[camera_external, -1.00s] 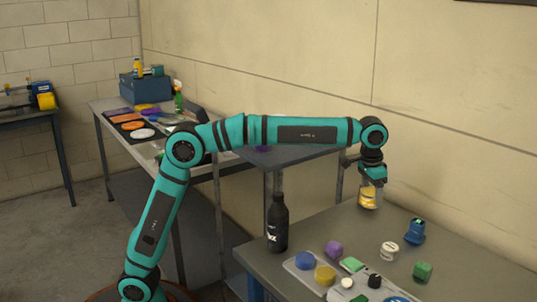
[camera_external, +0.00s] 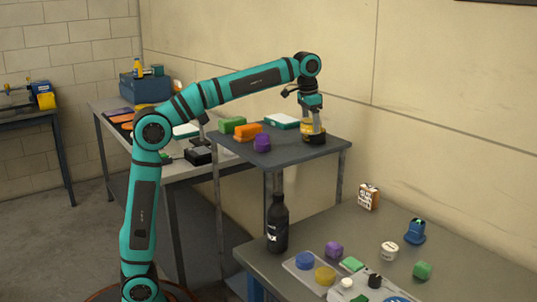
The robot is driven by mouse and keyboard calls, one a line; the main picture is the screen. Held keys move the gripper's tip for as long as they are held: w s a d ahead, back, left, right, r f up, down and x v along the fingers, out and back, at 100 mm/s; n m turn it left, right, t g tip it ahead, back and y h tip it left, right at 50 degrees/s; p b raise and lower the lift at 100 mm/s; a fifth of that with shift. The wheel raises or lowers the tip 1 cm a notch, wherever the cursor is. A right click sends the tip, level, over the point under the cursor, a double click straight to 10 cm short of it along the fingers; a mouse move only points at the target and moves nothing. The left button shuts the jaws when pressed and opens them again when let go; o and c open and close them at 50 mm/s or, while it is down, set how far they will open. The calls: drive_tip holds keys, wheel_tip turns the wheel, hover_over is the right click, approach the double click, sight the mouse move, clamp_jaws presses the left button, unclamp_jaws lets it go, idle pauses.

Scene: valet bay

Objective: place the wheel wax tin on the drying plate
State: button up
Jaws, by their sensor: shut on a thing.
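My gripper (camera_external: 313,124) points down over the raised grey stand in the middle of the view. It is shut on a small yellow tin (camera_external: 307,130), which appears to be the wheel wax tin; the fingers partly cover it. A dark round piece (camera_external: 314,139) shows directly beneath the tin on the stand top, and may be the drying plate. I cannot tell whether the tin touches it or is just above it.
On the stand (camera_external: 290,154) are a purple piece (camera_external: 262,143), an orange block (camera_external: 248,132), a green block (camera_external: 232,125) and a white-green box (camera_external: 282,121). The front table holds a black bottle (camera_external: 278,224), a printed box (camera_external: 368,197) and several small items.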

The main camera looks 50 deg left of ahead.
drive_tip(key=s+a+r+n, duration=0.1)
drive_tip(key=s+a+n, duration=0.2)
drive_tip(key=a, duration=1.6)
drive_tip(key=s+a+r+n, duration=0.1)
drive_tip(key=s+a+n, duration=0.15)
drive_tip(key=a, duration=1.65)
drive_tip(key=s+a+r+n+y, duration=0.15)
drive_tip(key=s+a+n, duration=0.35)
drive_tip(key=s+a, duration=2)
drive_tip(key=a+f+n, duration=0.1)
drive_tip(key=a+f, duration=0.4)
drive_tip(key=f, duration=0.2)
drive_tip(key=a+f+n, duration=0.2)
drive_tip(key=a+f, duration=0.3)
drive_tip(key=f, duration=0.3)
drive_tip(key=a+f+n, duration=0.2)
drive_tip(key=a+f, duration=0.4)
drive_tip(key=f, duration=0.1)
drive_tip(key=shift+s+f+n+g, duration=0.1)
drive_tip(key=shift+f+n+g, duration=0.2)
drive_tip(key=shift+g, duration=0.1)
drive_tip(key=shift+f, duration=2.1)
drive_tip(key=shift+f, duration=0.15)
